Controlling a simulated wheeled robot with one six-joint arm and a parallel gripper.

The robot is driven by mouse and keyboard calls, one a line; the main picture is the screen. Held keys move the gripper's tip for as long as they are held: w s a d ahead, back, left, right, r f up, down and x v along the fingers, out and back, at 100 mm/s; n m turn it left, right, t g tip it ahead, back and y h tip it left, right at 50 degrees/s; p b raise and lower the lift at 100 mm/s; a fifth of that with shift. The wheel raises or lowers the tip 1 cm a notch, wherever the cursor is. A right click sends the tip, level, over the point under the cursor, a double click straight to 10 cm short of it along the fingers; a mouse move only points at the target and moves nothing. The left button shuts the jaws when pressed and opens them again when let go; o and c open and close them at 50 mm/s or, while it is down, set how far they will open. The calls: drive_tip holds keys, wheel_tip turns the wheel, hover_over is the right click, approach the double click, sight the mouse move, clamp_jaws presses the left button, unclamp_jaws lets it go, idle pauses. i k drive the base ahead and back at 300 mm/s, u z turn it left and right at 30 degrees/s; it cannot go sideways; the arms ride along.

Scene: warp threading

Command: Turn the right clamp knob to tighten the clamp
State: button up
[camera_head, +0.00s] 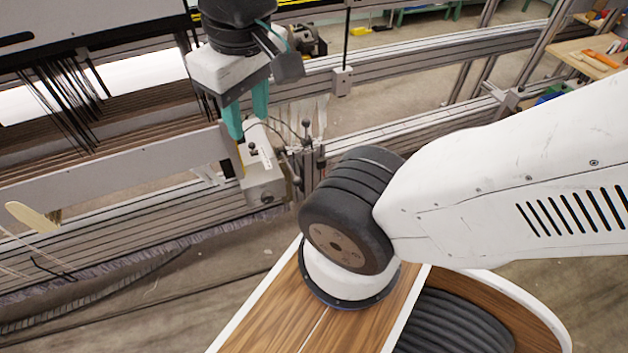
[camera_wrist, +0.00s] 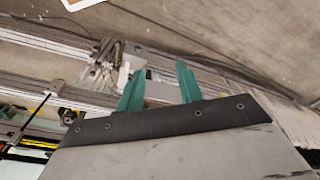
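My gripper (camera_head: 249,127) hangs at the top centre of the head view, its two teal fingers pointing down and set apart, with nothing seen between them. It is just above the pale grey clamp block (camera_head: 262,188) at the end of the loom beam. Small dark ball-ended knobs (camera_head: 307,124) stand on thin levers at the block's right side, to the right of the fingers. Which one is the right clamp knob I cannot tell. In the wrist view my gripper (camera_wrist: 159,67) is also open, and the clamp hardware (camera_wrist: 106,58) shows beyond and left of the left finger.
The long loom beam (camera_head: 110,175) runs left from the clamp, with dark threads (camera_head: 70,90) hanging above. Metal rails (camera_head: 400,130) cross behind to the right. A table with tools (camera_head: 590,58) stands at the far right. Floor shows in front of the loom.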

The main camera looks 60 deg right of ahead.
sight(266, 198)
drive_tip(key=z, duration=2.15)
drive_tip(key=k, duration=1.1)
drive_tip(key=u, duration=1.55)
